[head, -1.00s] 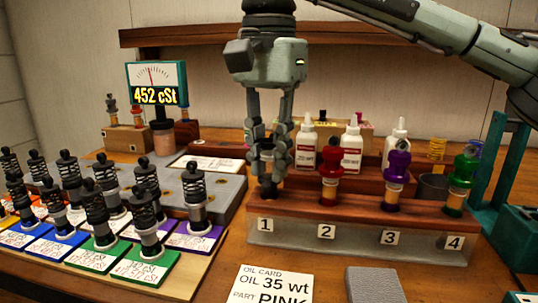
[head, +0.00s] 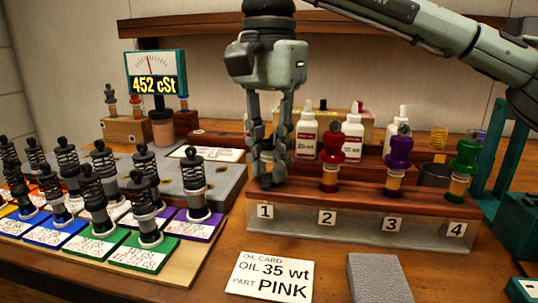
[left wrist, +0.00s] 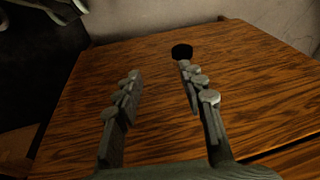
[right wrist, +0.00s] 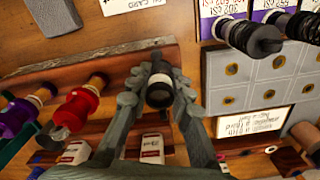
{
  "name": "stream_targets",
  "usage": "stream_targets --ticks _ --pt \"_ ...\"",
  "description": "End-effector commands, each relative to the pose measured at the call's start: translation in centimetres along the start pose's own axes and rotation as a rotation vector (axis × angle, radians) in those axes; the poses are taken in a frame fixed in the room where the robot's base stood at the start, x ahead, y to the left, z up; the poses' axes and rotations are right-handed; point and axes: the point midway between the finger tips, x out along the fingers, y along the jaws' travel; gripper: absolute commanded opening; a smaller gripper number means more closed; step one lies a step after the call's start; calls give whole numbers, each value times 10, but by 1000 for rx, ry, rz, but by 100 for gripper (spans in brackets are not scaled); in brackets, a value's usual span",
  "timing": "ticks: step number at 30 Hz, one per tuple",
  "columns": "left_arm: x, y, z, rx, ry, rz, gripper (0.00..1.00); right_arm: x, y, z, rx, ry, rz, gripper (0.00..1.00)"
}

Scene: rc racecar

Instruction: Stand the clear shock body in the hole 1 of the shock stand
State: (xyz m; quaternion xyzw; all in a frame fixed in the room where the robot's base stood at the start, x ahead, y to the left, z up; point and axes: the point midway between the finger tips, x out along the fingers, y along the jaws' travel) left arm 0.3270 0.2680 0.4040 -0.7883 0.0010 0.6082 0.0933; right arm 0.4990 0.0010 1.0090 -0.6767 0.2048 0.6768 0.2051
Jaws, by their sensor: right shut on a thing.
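The shock stand (head: 340,231) is a wooden block with a grey front and labels 1 to 4. My right gripper (head: 267,172) is low over position 1, at the stand's left end. In the right wrist view its fingers (right wrist: 152,100) are closed around the shock body (right wrist: 159,90), which shows a black end and a greyish barrel. The fingers mostly hide it in the head view, and I cannot tell how deep it sits in hole 1. My left gripper (left wrist: 160,95) is open and empty in the left wrist view, above a wooden surface.
Red (head: 332,145), purple (head: 398,150) and green (head: 466,157) capped shocks stand at positions 2, 3 and 4. White bottles (head: 352,140) are behind. Several black-spring shocks stand on coloured cards at left. An oil card (head: 270,277) and grey block (head: 379,278) lie in front.

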Motion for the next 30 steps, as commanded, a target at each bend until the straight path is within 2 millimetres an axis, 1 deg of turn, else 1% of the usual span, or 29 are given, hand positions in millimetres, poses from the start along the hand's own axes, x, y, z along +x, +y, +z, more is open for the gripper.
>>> stream_targets --ticks 3,4,9,17,20,23,26,30 --pt "0 0 0 0 0 0 40 0 0 0 0 0 0 0" --pt "0 0 0 0 0 0 40 0 0 0 0 0 0 22" --pt "0 0 0 0 0 0 40 0 0 0 0 0 0 44" --pt "0 0 0 0 0 0 40 0 0 0 0 0 0 44" --pt "0 0 0 0 0 0 40 -4 0 0 1 1 -1 44" --pt "0 0 0 0 0 0 40 -15 -1 0 1 1 -1 44" --pt "0 0 0 0 0 0 40 -34 -1 0 2 1 -3 44" --pt "0 0 0 0 0 0 40 -66 -1 0 3 4 -3 44"
